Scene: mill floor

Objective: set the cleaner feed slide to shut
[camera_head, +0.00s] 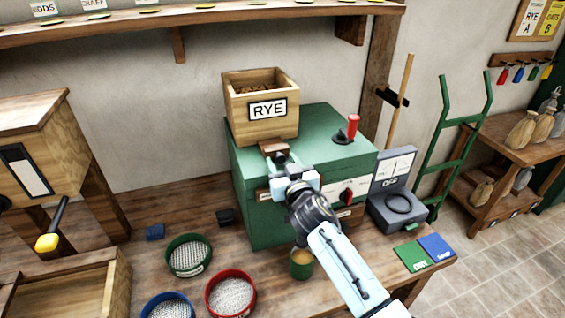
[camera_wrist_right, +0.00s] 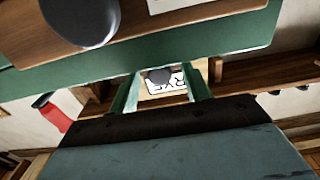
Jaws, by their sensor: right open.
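The cleaner (camera_head: 330,125) is a green box on the bench with a wooden hopper marked RYE (camera_head: 262,85) on top. A small brown wooden slide end (camera_head: 272,147) sticks out at the hopper's lower front. A dark round knob (camera_head: 281,157) is at its front, partly hidden by my right gripper (camera_head: 286,170). My right gripper is open, its fingers at the knob. In the wrist view a grey knob (camera_wrist_right: 158,75) shows between the two fingers, before the RYE label; I cannot tell whether they touch. My left gripper is not in view.
A red-handled lever (camera_head: 352,128) stands on the cleaner's top, and a red knob (camera_head: 347,197) is on its front. Green (camera_head: 188,256) and red (camera_head: 231,293) sieves and a cup (camera_head: 301,264) stand on the bench below.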

